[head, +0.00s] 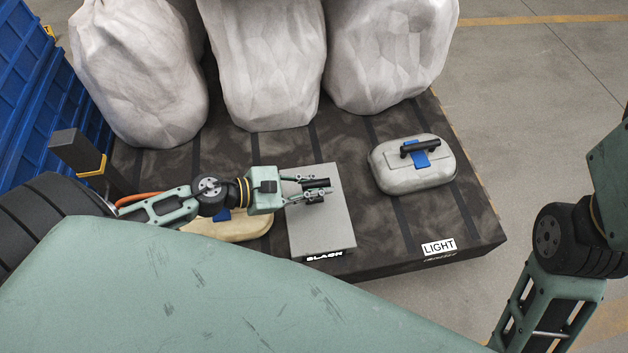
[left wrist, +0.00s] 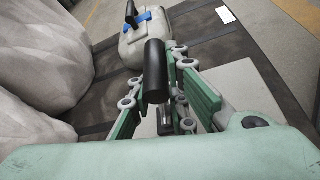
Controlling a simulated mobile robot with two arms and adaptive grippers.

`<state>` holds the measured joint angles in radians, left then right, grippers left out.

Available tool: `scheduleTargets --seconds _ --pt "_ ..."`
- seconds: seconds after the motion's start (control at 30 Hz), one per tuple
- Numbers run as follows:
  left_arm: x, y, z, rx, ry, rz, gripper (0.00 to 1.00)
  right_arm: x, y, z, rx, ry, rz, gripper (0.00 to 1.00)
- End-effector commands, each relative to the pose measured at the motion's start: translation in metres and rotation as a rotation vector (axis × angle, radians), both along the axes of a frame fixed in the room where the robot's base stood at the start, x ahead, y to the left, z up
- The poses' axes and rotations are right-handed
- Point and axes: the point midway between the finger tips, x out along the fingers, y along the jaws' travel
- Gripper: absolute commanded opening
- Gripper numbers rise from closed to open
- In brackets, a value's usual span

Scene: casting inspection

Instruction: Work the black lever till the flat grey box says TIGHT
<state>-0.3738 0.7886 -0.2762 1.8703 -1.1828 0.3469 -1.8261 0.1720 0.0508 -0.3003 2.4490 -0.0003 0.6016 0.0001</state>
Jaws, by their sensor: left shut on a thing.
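The flat grey box (head: 338,222) lies on the dark slatted platform, with a front label (head: 325,256) that appears to read SLACK. The black lever (head: 318,183) is above the box's top, toward its far half. My left gripper (head: 312,189) reaches in from the left and is shut on the black lever. In the left wrist view the lever (left wrist: 155,72) sticks up between the green fingers (left wrist: 163,95), and part of the grey box (left wrist: 150,125) shows below. The lever's base is mostly hidden by the fingers. My right gripper is out of view; only its arm shows at the right.
A rounded grey case (head: 390,180) with a blue clasp and black handle stands right of the box. A tan case (head: 235,228) is partly hidden beneath my left arm. Large pale rough lumps (head: 265,70) stand behind. A LIGHT label (head: 438,247) marks the platform's front edge.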

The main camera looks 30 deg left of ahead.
Motion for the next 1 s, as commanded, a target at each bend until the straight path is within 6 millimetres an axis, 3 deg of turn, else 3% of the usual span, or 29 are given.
scheduleTargets --seconds 0.2,0.73,0.77,1.0 --pt "-0.0096 -0.0069 -0.0055 -0.014 0.02 -0.006 0.0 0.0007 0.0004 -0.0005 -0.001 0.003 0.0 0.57" --pt "-0.0122 -0.0089 -0.0072 -0.017 0.026 -0.01 0.0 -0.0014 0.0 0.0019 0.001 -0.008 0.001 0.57" --pt "-0.0121 -0.0089 -0.0072 -0.017 0.026 -0.01 0.18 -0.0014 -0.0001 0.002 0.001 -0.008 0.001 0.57" --pt "-0.0093 -0.0069 -0.0055 -0.011 0.017 -0.007 0.35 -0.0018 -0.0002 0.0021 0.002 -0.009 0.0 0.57"
